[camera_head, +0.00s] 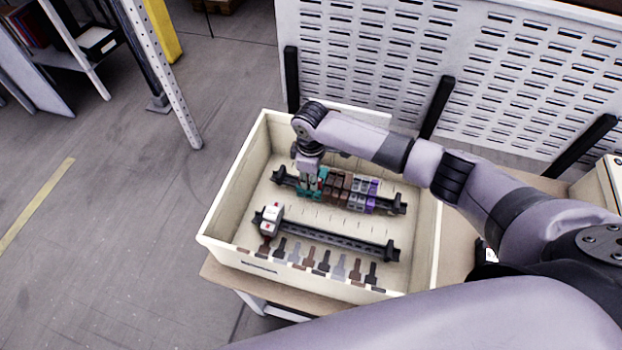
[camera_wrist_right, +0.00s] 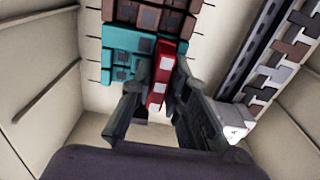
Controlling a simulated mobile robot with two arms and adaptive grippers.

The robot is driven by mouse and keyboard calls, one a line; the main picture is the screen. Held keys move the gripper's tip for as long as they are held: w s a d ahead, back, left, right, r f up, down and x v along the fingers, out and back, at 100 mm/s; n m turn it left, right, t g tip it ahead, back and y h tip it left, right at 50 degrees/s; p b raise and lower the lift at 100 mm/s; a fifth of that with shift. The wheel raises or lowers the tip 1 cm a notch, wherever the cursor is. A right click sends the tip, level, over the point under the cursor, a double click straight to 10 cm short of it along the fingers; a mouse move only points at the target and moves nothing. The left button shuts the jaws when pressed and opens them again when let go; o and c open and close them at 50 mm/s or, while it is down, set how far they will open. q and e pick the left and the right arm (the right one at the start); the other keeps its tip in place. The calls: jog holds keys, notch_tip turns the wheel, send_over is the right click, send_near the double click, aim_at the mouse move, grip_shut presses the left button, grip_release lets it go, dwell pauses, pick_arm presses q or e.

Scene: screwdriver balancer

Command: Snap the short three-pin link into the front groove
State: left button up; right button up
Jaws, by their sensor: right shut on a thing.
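My right gripper (camera_head: 308,180) is over the left end of the rear rail in the crate, beside the teal blocks (camera_head: 320,184). In the right wrist view it (camera_wrist_right: 163,82) is shut on a narrow red piece with pale square marks (camera_wrist_right: 158,90), likely the three-pin link. This red piece stands against the teal blocks (camera_wrist_right: 122,50); whether it is seated or held just above is unclear. The front rail (camera_head: 340,239) lies nearer in the crate, with a white block with red marks (camera_head: 271,219) at its left end. My left gripper is out of view.
The cream crate (camera_head: 229,195) has walls all round. Brown, grey and purple blocks (camera_head: 360,192) fill the rear rail to the right of the teal ones. Several dark, brown and grey flat pieces (camera_head: 323,263) line the front wall. A perforated panel (camera_head: 380,50) stands behind.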

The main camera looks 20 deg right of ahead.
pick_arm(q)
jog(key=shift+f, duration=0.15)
pick_arm(e)
jog(key=shift+s+d+f, duration=0.2)
jog(key=shift+s+f, duration=0.1)
jog(key=shift+f, duration=0.2)
jog(key=shift+s+d+f, duration=0.2)
jog(key=shift+s+f, duration=0.05)
jog(key=shift+f, duration=0.25)
jog(key=o, duration=0.8)
jog(key=shift+w+f, duration=0.1)
jog(key=shift+w, duration=0.05)
jog(key=shift+o, duration=0.5)
jog(key=shift+w+f, duration=0.15)
jog(key=shift+w, duration=0.25)
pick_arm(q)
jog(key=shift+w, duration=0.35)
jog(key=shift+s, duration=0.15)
pick_arm(e)
jog(key=shift+r, duration=0.2)
jog(key=shift+r, duration=0.15)
jog(key=r, duration=1.2)
jog(key=shift+w+a, duration=0.2)
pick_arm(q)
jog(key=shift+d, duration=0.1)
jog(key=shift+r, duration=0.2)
